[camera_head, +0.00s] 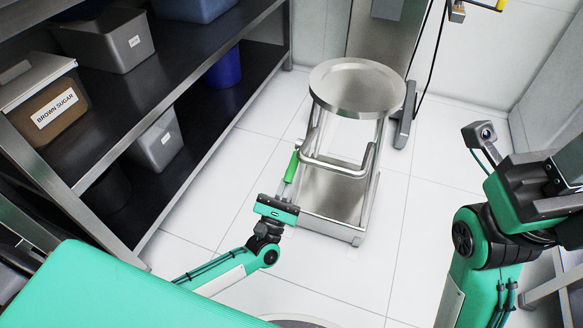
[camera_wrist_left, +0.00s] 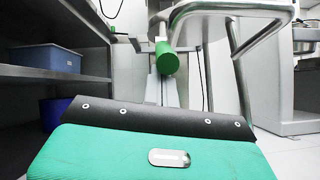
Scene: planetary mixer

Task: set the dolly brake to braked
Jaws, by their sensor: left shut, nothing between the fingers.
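The dolly (camera_head: 335,205) is a bright steel frame with a round flat top (camera_head: 357,86) and a bent tube handle, standing on the white floor. A lever with a green grip (camera_head: 292,166) stands tilted at its left side; I take it for the brake. The green grip also shows in the wrist view (camera_wrist_left: 166,58), just beyond my gripper body. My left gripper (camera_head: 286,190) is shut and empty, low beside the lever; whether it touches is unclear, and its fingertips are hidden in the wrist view. My right gripper (camera_head: 538,185) is at the far right, fingers not clear.
Dark shelves (camera_head: 195,60) on the left hold grey bins, a blue bucket (camera_head: 224,68) and a brown sugar container (camera_head: 45,105). A steel column (camera_head: 385,45) stands behind the dolly. The white floor (camera_head: 425,215) right of the dolly is clear.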

